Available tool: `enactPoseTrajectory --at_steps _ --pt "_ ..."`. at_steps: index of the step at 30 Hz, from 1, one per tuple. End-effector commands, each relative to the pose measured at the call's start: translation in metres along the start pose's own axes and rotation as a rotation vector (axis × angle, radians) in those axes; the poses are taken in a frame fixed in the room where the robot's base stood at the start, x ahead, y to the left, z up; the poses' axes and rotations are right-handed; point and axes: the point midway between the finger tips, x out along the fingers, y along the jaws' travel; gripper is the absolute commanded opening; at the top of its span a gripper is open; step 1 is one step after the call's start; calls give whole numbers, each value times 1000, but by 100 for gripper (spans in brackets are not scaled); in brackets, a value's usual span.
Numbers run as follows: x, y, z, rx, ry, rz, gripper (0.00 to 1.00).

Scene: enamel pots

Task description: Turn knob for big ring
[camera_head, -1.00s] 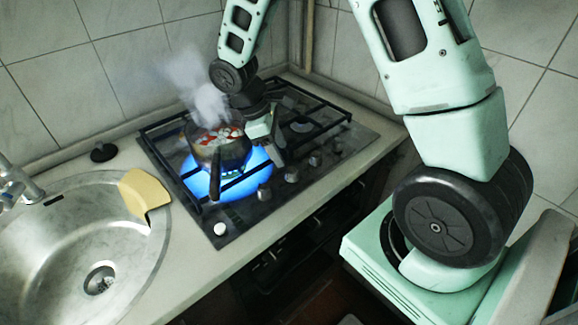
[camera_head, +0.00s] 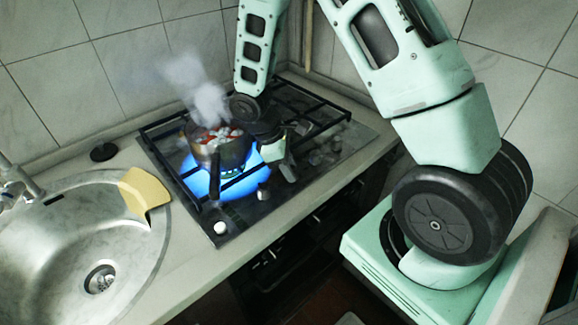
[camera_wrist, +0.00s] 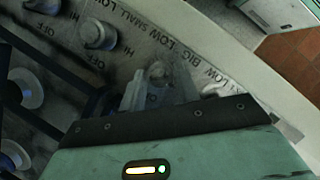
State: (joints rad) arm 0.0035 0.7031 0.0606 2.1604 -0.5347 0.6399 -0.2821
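The gas stove (camera_head: 232,222) has a row of knobs along its front edge. A pot (camera_head: 230,152) with red and white contents steams over a large blue flame (camera_head: 249,178). My gripper (camera_head: 288,171) points down at the front row and hides some knobs. In the wrist view, pale fingers (camera_wrist: 160,90) are at a grey knob (camera_wrist: 156,72) beside the printed word BIG. The knob appears between the fingers, but I cannot tell whether they touch it. A grey knob by SMALL (camera_wrist: 98,34) is to its left.
A sink (camera_head: 58,240) with a yellow cloth (camera_head: 145,190) on its rim is to the left. A black round object (camera_head: 103,152) lies on the counter. Black pan grates (camera_head: 165,165) and other knobs (camera_head: 263,192) are close to my gripper. The tiled wall is behind.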

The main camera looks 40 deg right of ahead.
Motion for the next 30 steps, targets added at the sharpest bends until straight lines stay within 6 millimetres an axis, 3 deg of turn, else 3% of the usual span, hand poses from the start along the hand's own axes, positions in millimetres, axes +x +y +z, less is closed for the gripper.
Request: enactPoseTrajectory --at_steps 14,30 --pt "-1 1 0 93 0 -39 9" --pt "-1 4 1 535 0 -221 9"
